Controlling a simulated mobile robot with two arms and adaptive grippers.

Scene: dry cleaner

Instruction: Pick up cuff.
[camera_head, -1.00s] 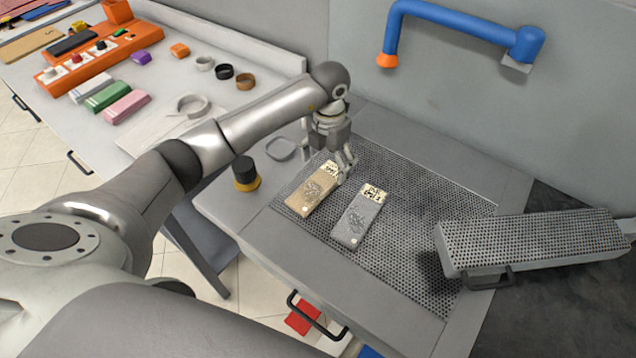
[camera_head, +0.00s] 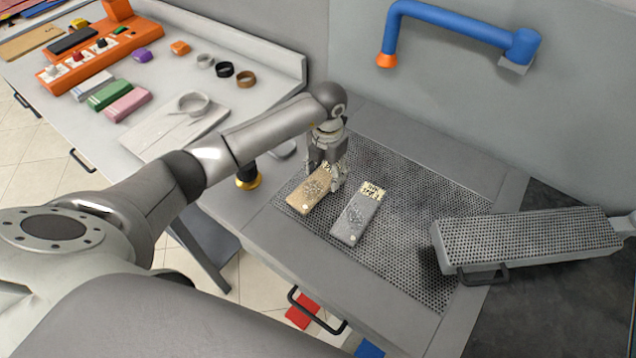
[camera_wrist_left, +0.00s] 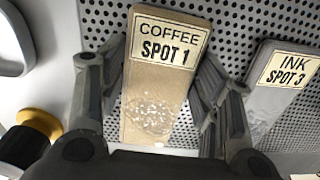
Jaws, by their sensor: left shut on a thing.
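A tan cuff (camera_head: 313,194) with a label reading COFFEE SPOT 1 lies on the perforated board; in the left wrist view (camera_wrist_left: 150,95) it is between my fingers. My left gripper (camera_head: 335,178) is shut on this tan cuff, with one finger (camera_wrist_left: 164,65) along each long side. In the head view, the hand hides part of its label end. A grey cuff (camera_head: 352,218) labelled INK SPOT 3 lies to the right, close to my right-hand finger; it also shows in the left wrist view (camera_wrist_left: 268,105). My right gripper is out of view.
The perforated board (camera_head: 420,225) is clear right of the grey cuff. A grey perforated arm-shaped board (camera_head: 530,240) stands further right. A black-and-gold knob (camera_head: 248,178) is at the left edge. A blue pipe (camera_head: 450,20) is on the wall. The left table (camera_head: 60,125) holds several small items.

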